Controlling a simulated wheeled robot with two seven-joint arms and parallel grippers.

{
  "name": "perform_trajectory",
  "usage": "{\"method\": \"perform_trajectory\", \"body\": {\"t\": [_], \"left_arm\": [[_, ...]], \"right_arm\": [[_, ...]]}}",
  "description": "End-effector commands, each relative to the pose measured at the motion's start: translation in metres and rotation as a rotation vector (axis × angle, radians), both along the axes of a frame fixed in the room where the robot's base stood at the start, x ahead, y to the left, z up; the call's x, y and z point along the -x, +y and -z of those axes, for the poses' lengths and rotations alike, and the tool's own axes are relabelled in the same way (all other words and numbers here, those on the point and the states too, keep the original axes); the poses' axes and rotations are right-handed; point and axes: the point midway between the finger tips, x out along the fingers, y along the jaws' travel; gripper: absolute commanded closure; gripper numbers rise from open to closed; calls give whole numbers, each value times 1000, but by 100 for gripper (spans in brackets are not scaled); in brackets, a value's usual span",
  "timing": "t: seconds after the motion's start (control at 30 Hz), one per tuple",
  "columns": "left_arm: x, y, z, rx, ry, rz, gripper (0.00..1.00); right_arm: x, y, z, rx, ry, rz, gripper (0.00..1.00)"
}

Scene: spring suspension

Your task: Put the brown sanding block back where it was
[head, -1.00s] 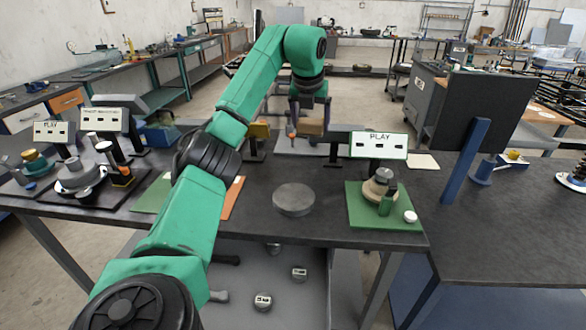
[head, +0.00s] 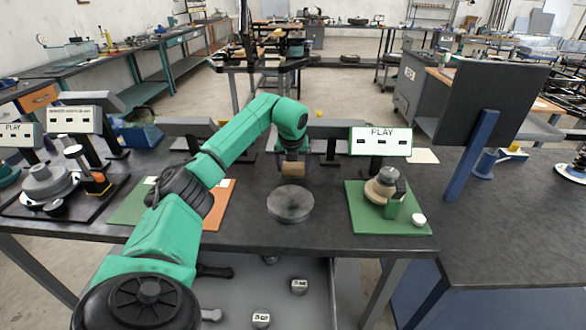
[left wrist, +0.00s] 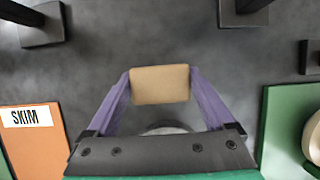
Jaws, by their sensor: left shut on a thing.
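The brown sanding block (head: 292,169) is held between the purple fingers of my left gripper (head: 292,167). In the left wrist view the block (left wrist: 160,84) sits squarely between both fingertips (left wrist: 160,88). The gripper points down over the dark table, just behind a round grey disc (head: 290,204). Whether the block touches the table I cannot tell. My right gripper is not in view.
A green mat (head: 365,222) with a stacked assembly lies to the right, below a PLAY sign (head: 381,142). Green and orange mats (head: 219,204) lie to the left; the orange one shows a SKIM label (left wrist: 27,116). Dark stands line the table's back.

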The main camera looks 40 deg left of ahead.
Motion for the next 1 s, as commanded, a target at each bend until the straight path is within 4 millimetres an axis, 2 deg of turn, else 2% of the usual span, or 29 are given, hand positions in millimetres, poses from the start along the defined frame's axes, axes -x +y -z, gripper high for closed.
{"method": "perform_trajectory", "body": {"t": [0.1,0.33,0.37,0.67,0.77,1.0], "left_arm": [[0,0,11,1,-1,0,65],[0,0,12,-1,-1,0,65],[0,0,12,0,0,0,2],[1,0,8,0,-1,0,0],[4,-3,-6,-2,-5,-1,0],[23,-20,-66,-2,-7,0,0]], "right_arm": [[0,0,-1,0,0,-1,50],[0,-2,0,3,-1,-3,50],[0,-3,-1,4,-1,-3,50],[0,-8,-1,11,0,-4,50],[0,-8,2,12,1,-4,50],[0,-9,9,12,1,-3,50]]}}
